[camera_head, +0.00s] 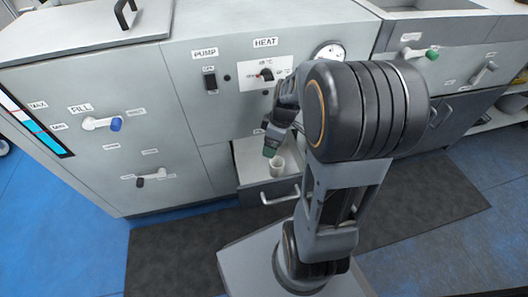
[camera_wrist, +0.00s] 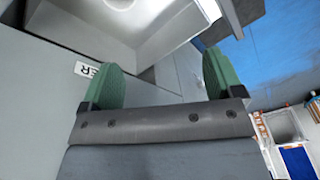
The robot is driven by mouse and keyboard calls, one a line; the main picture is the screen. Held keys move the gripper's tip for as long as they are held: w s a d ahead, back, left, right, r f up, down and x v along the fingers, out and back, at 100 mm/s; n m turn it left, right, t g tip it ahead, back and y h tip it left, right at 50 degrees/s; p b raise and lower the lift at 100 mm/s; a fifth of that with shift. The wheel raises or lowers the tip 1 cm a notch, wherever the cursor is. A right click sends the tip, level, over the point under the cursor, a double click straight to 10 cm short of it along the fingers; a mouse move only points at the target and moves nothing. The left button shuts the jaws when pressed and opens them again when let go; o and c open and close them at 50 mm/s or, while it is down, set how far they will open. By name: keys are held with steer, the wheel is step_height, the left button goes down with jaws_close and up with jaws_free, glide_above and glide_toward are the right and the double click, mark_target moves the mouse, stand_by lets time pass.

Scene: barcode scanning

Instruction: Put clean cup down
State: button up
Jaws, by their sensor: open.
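A small whitish cup (camera_head: 277,166) stands upright in an open drawer (camera_head: 250,165) with a pale inside in the head view. My gripper (camera_head: 271,149), with green fingertips, is just above and slightly left of the cup there. In the wrist view the two green fingers of my gripper (camera_wrist: 162,78) are wide apart with nothing between them. A round white rim, likely the cup (camera_wrist: 120,4), is cut off at the top edge of that view, beyond the fingers.
The grey cabinet (camera_head: 180,100) carries a pump switch (camera_head: 210,82), a heat knob (camera_head: 266,74), a gauge (camera_head: 330,52) and a blue-tipped fill lever (camera_head: 103,123). The drawer handle (camera_head: 281,196) juts out in front. A dark mat (camera_head: 170,255) lies on the blue floor.

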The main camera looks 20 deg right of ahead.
steer(key=s+a+r+m+t+h, duration=0.2)
steer(key=s+a+r+m, duration=0.4)
steer(key=m, duration=0.3)
steer(key=shift+s+a, duration=0.25)
steer(key=shift+a, duration=0.5)
steer(key=shift+r, duration=0.1)
